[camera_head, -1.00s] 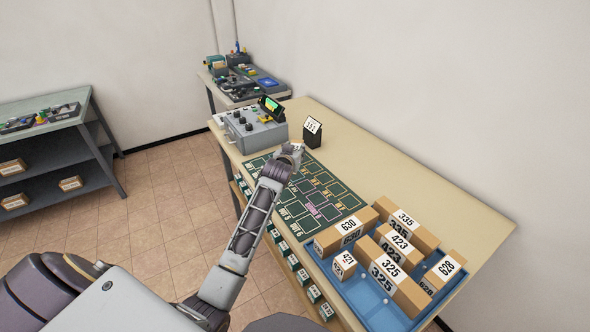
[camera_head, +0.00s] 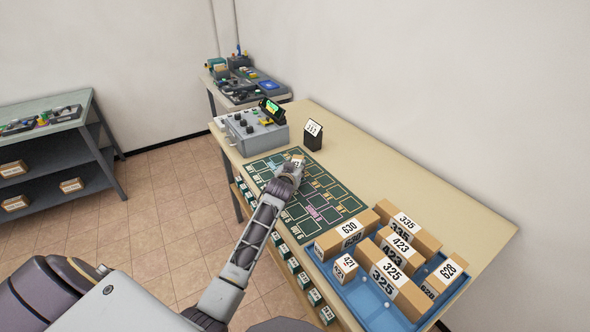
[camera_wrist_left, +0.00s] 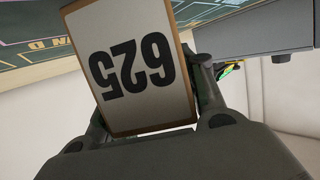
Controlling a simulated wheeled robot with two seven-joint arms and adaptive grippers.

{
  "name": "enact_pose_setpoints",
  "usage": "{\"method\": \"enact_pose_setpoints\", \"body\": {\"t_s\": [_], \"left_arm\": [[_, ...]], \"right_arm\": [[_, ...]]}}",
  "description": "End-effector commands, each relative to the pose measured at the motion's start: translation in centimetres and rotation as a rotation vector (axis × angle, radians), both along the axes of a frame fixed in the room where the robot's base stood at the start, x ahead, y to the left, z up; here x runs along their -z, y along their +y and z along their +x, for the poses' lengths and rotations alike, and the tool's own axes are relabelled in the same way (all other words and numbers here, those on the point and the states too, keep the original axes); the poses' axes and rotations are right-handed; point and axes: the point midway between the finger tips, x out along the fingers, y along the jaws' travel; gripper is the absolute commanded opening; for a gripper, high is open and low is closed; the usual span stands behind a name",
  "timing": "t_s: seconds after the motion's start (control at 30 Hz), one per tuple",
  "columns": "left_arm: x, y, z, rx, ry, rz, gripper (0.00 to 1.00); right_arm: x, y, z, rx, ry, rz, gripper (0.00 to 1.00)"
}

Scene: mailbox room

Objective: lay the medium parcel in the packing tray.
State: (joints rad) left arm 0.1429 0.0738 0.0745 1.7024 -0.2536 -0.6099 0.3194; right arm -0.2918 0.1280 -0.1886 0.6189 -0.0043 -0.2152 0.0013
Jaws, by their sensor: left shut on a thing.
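My left gripper (camera_head: 288,174) is shut on a parcel labelled 625 (camera_wrist_left: 128,65). Its white label fills much of the left wrist view, upside down. In the head view only a small part of this parcel (camera_head: 298,159) shows past the fingers, over the far half of the dark green mat. I cannot tell whether it touches the mat. A blue tray (camera_head: 360,311) at the near end of the table holds several brown parcels, among them 630 (camera_head: 335,238), 423 (camera_head: 400,246), 325 (camera_head: 391,275) and the small 421 (camera_head: 345,267). My right gripper is out of view.
A grey control box (camera_head: 251,129) with a green-lit screen stands at the table's far end, beside a small dark stand with a white card (camera_head: 313,134). The table's right strip (camera_head: 400,172) is clear. A shelf unit (camera_head: 60,150) stands at the left.

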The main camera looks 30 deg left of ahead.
Motion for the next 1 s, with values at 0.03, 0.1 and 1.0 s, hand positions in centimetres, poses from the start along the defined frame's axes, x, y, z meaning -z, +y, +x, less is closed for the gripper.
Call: {"method": "enact_pose_setpoints", "body": {"t_s": [0.03,0.1,1.0], "left_arm": [[0.3,0.0,0.0,0.000,-0.001,-0.001,0.09],[0.6,0.0,0.0,0.000,-0.002,0.000,0.09],[1.0,0.0,0.0,0.000,-0.001,0.000,0.61]], "right_arm": [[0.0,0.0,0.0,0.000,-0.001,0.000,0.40],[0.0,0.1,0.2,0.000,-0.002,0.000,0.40],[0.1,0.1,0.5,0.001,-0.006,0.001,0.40]]}}
